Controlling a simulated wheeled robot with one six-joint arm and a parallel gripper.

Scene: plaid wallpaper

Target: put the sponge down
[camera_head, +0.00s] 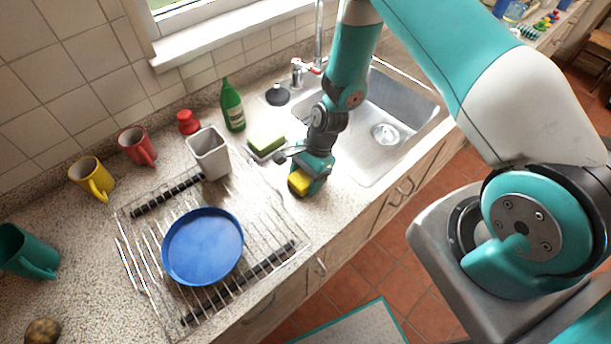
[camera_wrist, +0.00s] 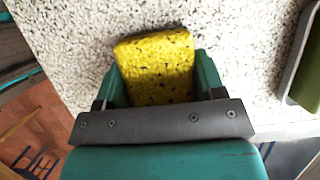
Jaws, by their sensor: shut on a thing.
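My gripper (camera_head: 303,183) is low over the counter, between the dish rack and the sink, near the counter's front edge. It is shut on a yellow sponge (camera_head: 299,181). In the wrist view the yellow, dark-speckled sponge (camera_wrist: 155,66) sits between the two teal fingers of my gripper (camera_wrist: 160,72), its far end sticking out past them. Speckled counter (camera_wrist: 85,35) lies under it. I cannot tell whether the sponge touches the counter. A second, green-topped sponge (camera_head: 266,143) lies behind my gripper, by the sink.
A wire rack (camera_head: 140,255) with a blue plate (camera_head: 203,246) stands left; a grey container (camera_head: 209,153) is at its back. A green bottle (camera_head: 232,106) stands behind. The sink (camera_head: 375,160) is right. Red (camera_head: 137,146), yellow (camera_head: 92,178) and teal (camera_head: 28,251) mugs stand further left.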

